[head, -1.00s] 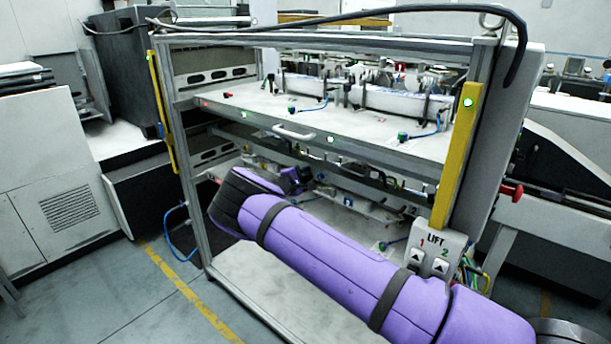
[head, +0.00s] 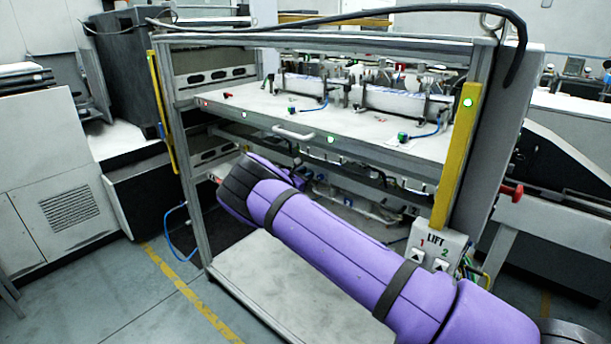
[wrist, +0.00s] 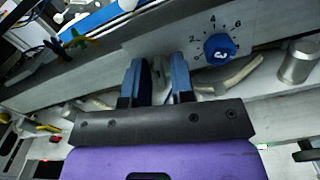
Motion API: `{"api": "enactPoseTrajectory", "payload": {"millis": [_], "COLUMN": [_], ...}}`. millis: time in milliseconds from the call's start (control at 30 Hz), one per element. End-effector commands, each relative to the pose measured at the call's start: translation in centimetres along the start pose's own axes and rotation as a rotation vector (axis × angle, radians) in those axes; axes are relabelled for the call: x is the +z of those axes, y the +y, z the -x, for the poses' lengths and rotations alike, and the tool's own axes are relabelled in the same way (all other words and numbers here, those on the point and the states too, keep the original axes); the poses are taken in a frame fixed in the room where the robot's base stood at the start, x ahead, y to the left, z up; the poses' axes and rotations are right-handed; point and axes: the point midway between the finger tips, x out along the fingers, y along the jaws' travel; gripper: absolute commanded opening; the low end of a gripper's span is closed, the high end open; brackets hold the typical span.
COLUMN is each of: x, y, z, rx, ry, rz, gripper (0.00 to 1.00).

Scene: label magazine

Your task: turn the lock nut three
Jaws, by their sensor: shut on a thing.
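In the wrist view my gripper (wrist: 158,80) has its two blue-faced fingers pressed on either side of a grey metal part (wrist: 160,72) on the machine's rail. The fingers cover much of this part. It sits where a lock nut could be, but I cannot read a number on it or make out its full shape. To its right is a blue knob (wrist: 219,47) on a dial with printed numbers. In the head view my purple arm reaches into the frame's lower bay and hides my gripper and the part.
A yellow post (head: 456,155) and the LIFT button box (head: 431,248) stand close on the right.

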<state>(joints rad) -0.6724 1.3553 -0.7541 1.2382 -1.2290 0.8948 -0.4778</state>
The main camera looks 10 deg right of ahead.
Motion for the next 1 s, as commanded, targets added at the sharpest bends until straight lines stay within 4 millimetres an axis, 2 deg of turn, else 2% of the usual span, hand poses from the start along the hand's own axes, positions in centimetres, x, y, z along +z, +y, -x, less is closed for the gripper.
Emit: {"api": "enactPoseTrajectory", "payload": {"millis": [400,967,1000], "x": [-0.19,-0.19,-0.2], "y": [-0.01,-0.02,-0.03], "z": [0.1,0.1,0.1], "rx": [0.001,0.001,0.001], "ry": [0.003,0.003,0.003], "rz": [0.196,0.225,0.225], "gripper": [0.0,0.0,0.28]}}
